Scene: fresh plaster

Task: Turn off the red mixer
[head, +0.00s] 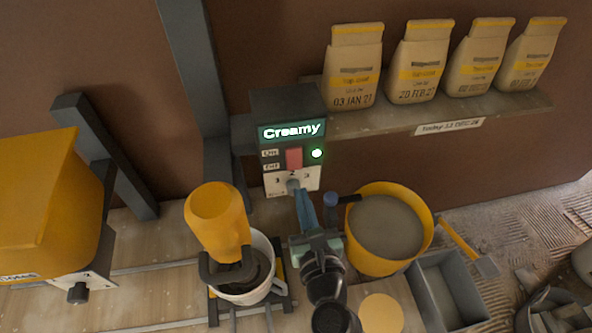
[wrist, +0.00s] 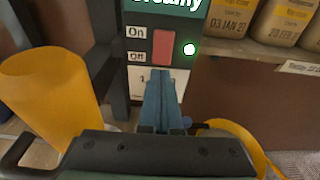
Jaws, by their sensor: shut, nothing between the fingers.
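A dark control box (head: 288,103) on the wall has a lit display reading "Creamy". Below it is a red rocker switch (head: 294,158), with "On" beside its upper part and "Off" beside its lower part. A green light (head: 316,153) glows to its right. Under the switch is a white panel with a dial (head: 293,185) marked 1, 2, 3. My gripper (head: 300,192) is shut and empty, its tips at the dial, below the switch; contact cannot be told. In the wrist view the fingers (wrist: 160,78) hide the dial, while the red switch (wrist: 163,47) shows above them.
A yellow mixer head (head: 215,215) over a white bucket (head: 262,265) stands left of my gripper. A yellow tub (head: 432,215) of grey mix stands close on the right. A shelf (head: 390,120) holds several bags. A larger yellow machine (head: 40,205) is far left.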

